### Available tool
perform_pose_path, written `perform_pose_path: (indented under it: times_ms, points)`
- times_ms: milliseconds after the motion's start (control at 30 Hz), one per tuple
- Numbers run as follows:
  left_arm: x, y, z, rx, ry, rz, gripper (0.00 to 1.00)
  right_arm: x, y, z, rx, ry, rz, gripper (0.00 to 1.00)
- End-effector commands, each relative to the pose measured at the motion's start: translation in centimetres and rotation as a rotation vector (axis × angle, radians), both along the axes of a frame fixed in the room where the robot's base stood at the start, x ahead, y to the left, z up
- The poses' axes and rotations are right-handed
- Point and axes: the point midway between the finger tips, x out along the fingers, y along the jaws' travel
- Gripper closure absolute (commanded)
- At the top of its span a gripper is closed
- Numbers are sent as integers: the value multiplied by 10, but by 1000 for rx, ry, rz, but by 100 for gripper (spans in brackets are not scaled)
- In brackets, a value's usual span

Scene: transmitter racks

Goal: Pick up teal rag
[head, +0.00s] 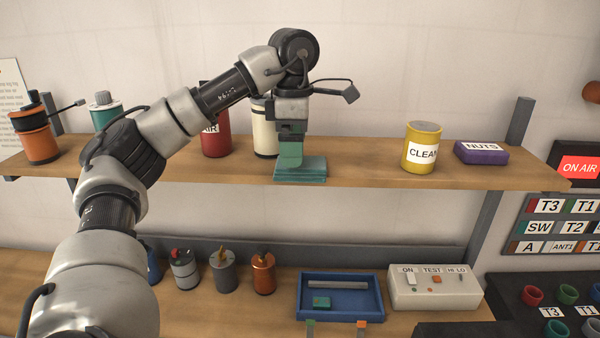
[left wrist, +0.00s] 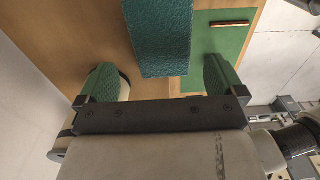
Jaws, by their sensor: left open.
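The teal rag (head: 300,171) lies folded on the wooden shelf, near its front edge. My left gripper (head: 291,150) points down at it from above, with a green finger in front of the rag's left part. In the left wrist view, the rag (left wrist: 160,40) is a textured teal block between the two green fingertips (left wrist: 162,82). Gaps show on both sides, so the fingers are open and not pressed on it. The head view hides the far finger. My right gripper is not in view.
A cream can (head: 264,128) and a red can (head: 215,135) stand left of the rag. A yellow can (head: 422,147) and a purple NUTS box (head: 481,152) stand to the right, beyond clear shelf. A blue tray (head: 340,311) and a switch box (head: 434,290) are below.

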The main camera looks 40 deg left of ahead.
Motion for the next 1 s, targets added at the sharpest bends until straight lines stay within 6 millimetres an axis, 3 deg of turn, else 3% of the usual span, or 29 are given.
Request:
perform_pose_path:
  times_ms: [100,300,567,900,1000]
  points:
    - [0,-3,-21,-2,5,-2,2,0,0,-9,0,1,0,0]
    - [-1,-2,-38,0,3,1,2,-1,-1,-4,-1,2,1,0]
    - [-1,-3,-40,-1,1,1,2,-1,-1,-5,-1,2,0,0]
    - [-1,-3,-40,-1,1,0,54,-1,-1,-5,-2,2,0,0]
    - [-1,-3,-40,-1,1,0,55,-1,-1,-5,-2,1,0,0]
